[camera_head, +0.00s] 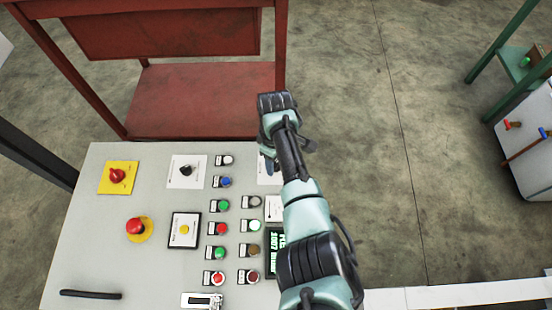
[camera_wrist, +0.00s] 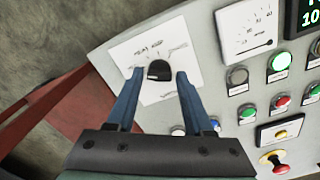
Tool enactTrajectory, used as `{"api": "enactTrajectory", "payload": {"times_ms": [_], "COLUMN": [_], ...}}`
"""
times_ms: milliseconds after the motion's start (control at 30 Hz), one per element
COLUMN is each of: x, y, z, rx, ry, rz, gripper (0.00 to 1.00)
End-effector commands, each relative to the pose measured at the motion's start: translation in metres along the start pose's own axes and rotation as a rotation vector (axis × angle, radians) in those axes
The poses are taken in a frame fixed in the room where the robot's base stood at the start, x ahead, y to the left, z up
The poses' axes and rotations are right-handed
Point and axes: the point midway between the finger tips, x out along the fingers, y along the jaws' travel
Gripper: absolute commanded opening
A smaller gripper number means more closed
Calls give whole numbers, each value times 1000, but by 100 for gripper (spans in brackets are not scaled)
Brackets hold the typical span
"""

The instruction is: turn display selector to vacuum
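In the wrist view, a black selector knob (camera_wrist: 158,70) sits on a white label plate (camera_wrist: 124,54) at a corner of the panel. The print on the plate is too blurred to read. My gripper (camera_wrist: 160,74) is open, with one blue finger to the left and one to the right of the knob. A gap shows on each side; how deep the fingers reach beside the knob is hard to tell. In the head view, the plate (camera_head: 264,180) is mostly hidden behind my arm, and its knob is hidden.
The grey panel (camera_head: 90,230) holds several buttons, a second black knob (camera_head: 186,170), a red emergency button (camera_head: 135,226) and a lit green display (camera_head: 275,262). A white gauge (camera_wrist: 246,30) is beside the selector plate. A red metal frame (camera_head: 200,98) stands behind the panel.

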Motion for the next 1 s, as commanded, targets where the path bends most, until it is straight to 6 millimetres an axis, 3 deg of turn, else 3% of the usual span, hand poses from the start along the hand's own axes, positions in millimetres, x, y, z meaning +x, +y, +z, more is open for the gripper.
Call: {"api": "enactTrajectory", "payload": {"times_ms": [67,333,467,800,1000], "x": [0,0,-10,-82,-115], "y": [0,0,1,1,0], "z": [0,1,1,0,0], "rx": [1,3,4,3,3], "ry": [-1,-2,-1,1,-1], "rz": [0,0,1,3,1], "gripper": [68,68,68,68,68]}}
